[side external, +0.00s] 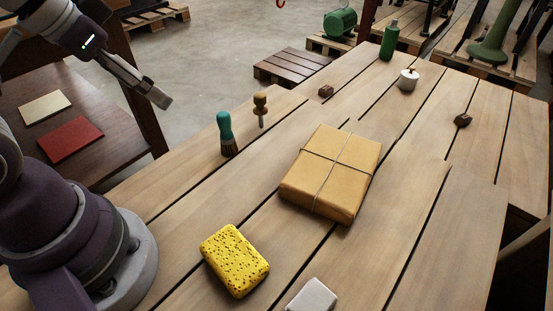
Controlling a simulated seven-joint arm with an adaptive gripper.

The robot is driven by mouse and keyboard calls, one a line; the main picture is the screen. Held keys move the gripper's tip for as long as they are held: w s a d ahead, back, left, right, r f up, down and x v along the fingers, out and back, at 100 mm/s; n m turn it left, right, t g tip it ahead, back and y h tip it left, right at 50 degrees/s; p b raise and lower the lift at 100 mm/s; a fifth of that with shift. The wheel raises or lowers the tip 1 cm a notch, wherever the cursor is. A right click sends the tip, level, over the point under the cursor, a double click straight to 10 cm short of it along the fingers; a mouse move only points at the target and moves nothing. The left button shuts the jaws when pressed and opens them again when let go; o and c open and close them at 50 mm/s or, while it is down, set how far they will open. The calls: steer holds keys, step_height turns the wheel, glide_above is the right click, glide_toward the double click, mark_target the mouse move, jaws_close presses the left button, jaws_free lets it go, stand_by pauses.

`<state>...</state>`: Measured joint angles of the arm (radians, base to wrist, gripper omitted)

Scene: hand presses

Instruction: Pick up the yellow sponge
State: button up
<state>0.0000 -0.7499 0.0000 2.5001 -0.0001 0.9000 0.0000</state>
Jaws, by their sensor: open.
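The yellow sponge (235,261) lies flat on the wooden table at the lower middle of the side external view. It is a rounded block with dark pores, and nothing touches it. My gripper (160,98) is at the upper left, high and well away from the sponge. Its fingers point down to the right, and it is open with nothing seen between the fingers. One finger partly hides the other.
A tied brown parcel (331,172) lies right of and beyond the sponge. A white block (312,296) is near the front edge. A teal-handled brush (226,134) and a wooden-handled tool (260,108) stand farther back. A green bottle (389,40) and white jar (408,79) stand far off.

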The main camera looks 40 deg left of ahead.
steer(key=o, duration=0.3)
steer(key=shift+o, duration=0.2)
steer(key=m+g, duration=0.5)
steer(key=m, duration=1.4)
glide_above(232, 255)
steer(key=f, duration=1)
steer(key=shift+w+f, duration=0.15)
steer(key=shift+w, duration=0.25)
steer(key=shift+m+g, duration=0.3)
steer(key=f, duration=0.9)
steer(key=shift+s+f, duration=0.25)
steer(key=shift+s, duration=0.15)
steer(key=shift+f, duration=0.55)
